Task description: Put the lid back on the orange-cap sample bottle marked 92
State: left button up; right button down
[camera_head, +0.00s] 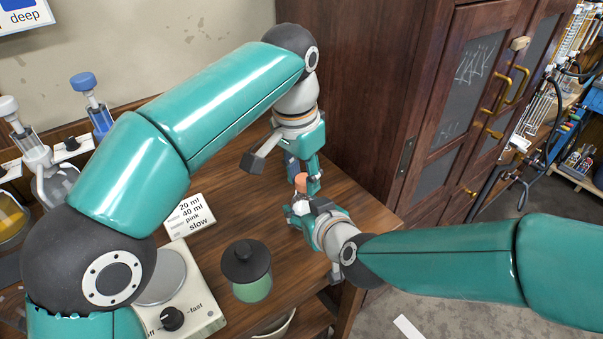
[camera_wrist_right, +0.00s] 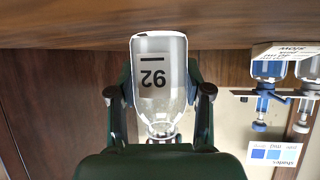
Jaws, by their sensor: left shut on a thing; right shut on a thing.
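The clear sample bottle marked 92 (camera_wrist_right: 160,52) is between the fingers of my right gripper (camera_wrist_right: 160,93). Its label appears upside down in the right wrist view, with the base toward the tabletop and the neck at the lower edge. In the head view my right gripper (camera_head: 303,210) is shut on it near the table's right end. The orange cap (camera_head: 300,182) is just above the bottle, at the fingertips of my left gripper (camera_head: 306,184), which is shut on it. I cannot tell whether cap and bottle neck touch. The cap does not show in the right wrist view.
A lidded jar with green contents (camera_head: 252,288) stands at the table's front. A hotplate (camera_head: 190,300) and a note card (camera_head: 190,215) lie left of it. Glassware with blue and white stoppers (camera_head: 92,105) stands at far left. A dark wooden cabinet (camera_head: 370,90) rises behind.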

pick_arm(q)
jog(key=shift+f, duration=0.35)
jog(key=m, duration=0.6)
jog(key=shift+w+g, duration=0.15)
jog(key=shift+g, duration=0.15)
jog(key=m, duration=0.4)
jog(key=shift+w+f+m+g, duration=0.1)
jog(key=shift+m+g, duration=0.2)
jog(key=m, duration=0.4)
jog(key=m+g, duration=0.1)
jog(key=m, duration=0.5)
jog(key=shift+w+d+m, duration=0.1)
jog(key=shift+d+m, duration=0.05)
jog(key=shift+m, duration=0.15)
jog(key=m, duration=0.4)
jog(key=shift+d+y, duration=0.1)
jog(key=shift+y, duration=0.3)
jog(key=m, duration=0.4)
